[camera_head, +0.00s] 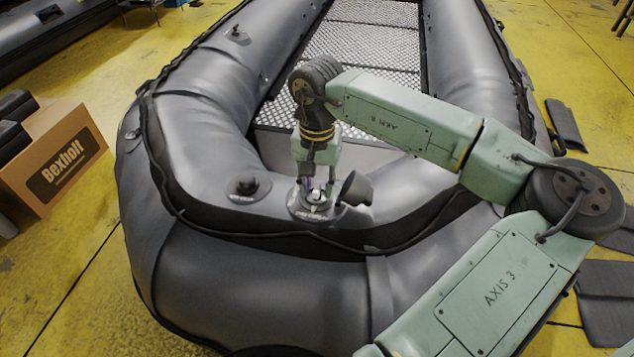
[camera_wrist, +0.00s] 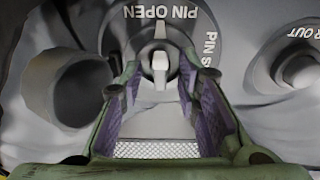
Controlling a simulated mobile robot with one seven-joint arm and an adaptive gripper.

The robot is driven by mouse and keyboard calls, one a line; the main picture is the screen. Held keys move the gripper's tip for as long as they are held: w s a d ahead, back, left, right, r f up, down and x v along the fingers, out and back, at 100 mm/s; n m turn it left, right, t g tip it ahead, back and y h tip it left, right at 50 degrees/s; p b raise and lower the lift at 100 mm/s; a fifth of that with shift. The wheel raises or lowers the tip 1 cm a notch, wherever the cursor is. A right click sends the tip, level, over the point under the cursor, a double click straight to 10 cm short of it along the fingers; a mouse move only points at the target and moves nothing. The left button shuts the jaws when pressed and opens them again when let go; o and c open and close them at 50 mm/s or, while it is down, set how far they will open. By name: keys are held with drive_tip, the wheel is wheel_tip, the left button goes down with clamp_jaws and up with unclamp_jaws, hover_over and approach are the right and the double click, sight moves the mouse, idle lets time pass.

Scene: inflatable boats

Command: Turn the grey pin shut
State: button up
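The light grey pin (camera_wrist: 160,66) sits in the middle of a round dark valve (camera_wrist: 128,38) on the boat's tube. Its bar stands straight up in the wrist view, in line with the "PIN OPEN" lettering. A second label starting "PIN S" is at its right, partly hidden by a finger. In the head view the pin (camera_head: 314,195) is a small pale piece on the valve. My gripper (camera_wrist: 161,76) is open, with purple inner pads, and its fingertips stand on both sides of the pin with gaps. In the head view my gripper (camera_head: 317,183) points down over the valve; contact cannot be told.
A dark cup-like cap (camera_head: 355,188) stands close at the valve's right. Another capped valve (camera_head: 247,185) is on the tube at its left. The grey inflatable boat (camera_head: 300,290) fills the middle. A cardboard box (camera_head: 58,160) stands on the yellow floor at left.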

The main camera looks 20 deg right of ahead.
drive_tip(key=shift+c, duration=0.2)
clamp_jaws()
idle(0.5)
drive_tip(key=m+b, duration=0.2)
drive_tip(key=m, duration=0.1)
drive_tip(key=shift+w+f, duration=0.1)
drive_tip(key=m+b, duration=0.2)
drive_tip(key=m, duration=0.1)
drive_tip(key=shift+w+a+m+g+h, duration=0.1)
drive_tip(key=shift+m+g+h, duration=0.2)
drive_tip(key=m+b, duration=0.1)
drive_tip(key=m, duration=0.4)
drive_tip(key=shift+w, duration=0.15)
drive_tip(key=m+g, duration=0.1)
drive_tip(key=m, duration=0.5)
drive_tip(key=shift+w+b, duration=0.1)
drive_tip(key=shift+b, duration=0.25)
